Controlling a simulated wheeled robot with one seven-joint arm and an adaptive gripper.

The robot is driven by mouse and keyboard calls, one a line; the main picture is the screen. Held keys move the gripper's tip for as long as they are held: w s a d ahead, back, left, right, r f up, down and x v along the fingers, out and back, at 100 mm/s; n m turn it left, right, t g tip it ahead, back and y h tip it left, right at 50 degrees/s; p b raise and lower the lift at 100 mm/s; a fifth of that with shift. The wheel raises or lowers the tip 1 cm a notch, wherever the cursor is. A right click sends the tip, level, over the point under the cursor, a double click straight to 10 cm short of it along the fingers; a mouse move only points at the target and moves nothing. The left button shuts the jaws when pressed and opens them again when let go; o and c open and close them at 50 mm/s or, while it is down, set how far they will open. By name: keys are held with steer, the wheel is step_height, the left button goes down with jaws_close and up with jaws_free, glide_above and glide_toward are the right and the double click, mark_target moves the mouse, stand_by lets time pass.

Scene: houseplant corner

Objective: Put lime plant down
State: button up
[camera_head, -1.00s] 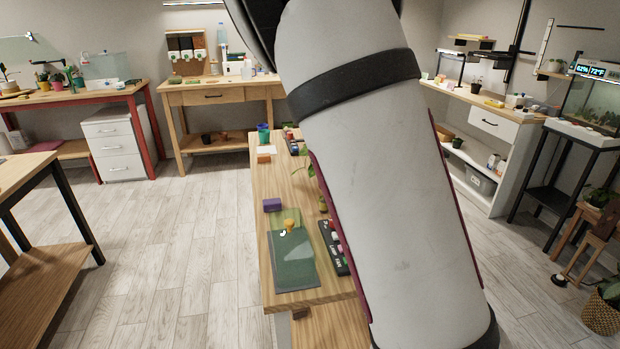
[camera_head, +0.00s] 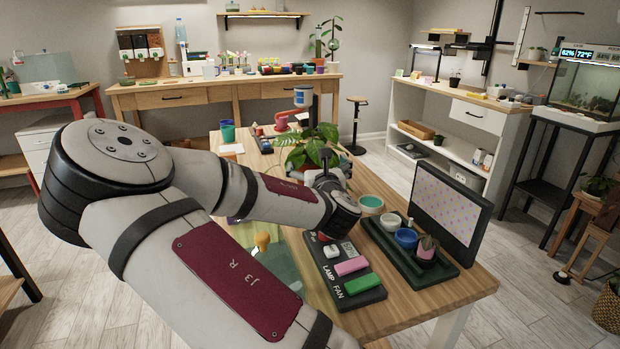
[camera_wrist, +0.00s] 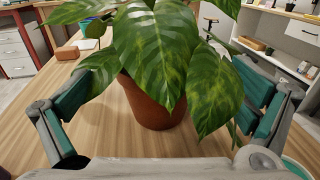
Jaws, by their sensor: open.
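A leafy plant with lime-green blotches (camera_wrist: 160,40), which I take as the lime plant, stands upright in a terracotta pot (camera_wrist: 152,105) on the wooden table. My gripper (camera_wrist: 165,100) is open, with one finger on each side of the pot and gaps visible between. Leaves hang over the pot and near the right finger. In the head view the plant (camera_head: 308,152) is near the middle of the table, with my gripper (camera_head: 328,172) just in front of it; the pot and fingertips are mostly hidden there.
A switch panel (camera_head: 343,272) lies at the table's front. Right of it are a dark tray (camera_head: 408,262) with small pots, a teal bowl (camera_head: 371,203) and an upright screen (camera_head: 446,207). A green cup (camera_head: 228,131) stands at the far left. Bare wood surrounds the pot.

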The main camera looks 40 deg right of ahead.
mark_target(313, 163)
steer(key=x, duration=0.2)
steer(key=b+x, duration=0.1)
steer(key=x, duration=0.1)
steer(key=f+b+x, duration=0.1)
steer(key=x, duration=0.1)
steer(key=shift+w+d, duration=0.25)
steer(key=shift+w, duration=0.35)
steer(key=shift+c, duration=0.2)
steer(key=c, duration=1.4)
steer(key=shift+o, duration=0.2)
steer(key=shift+r, duration=0.15)
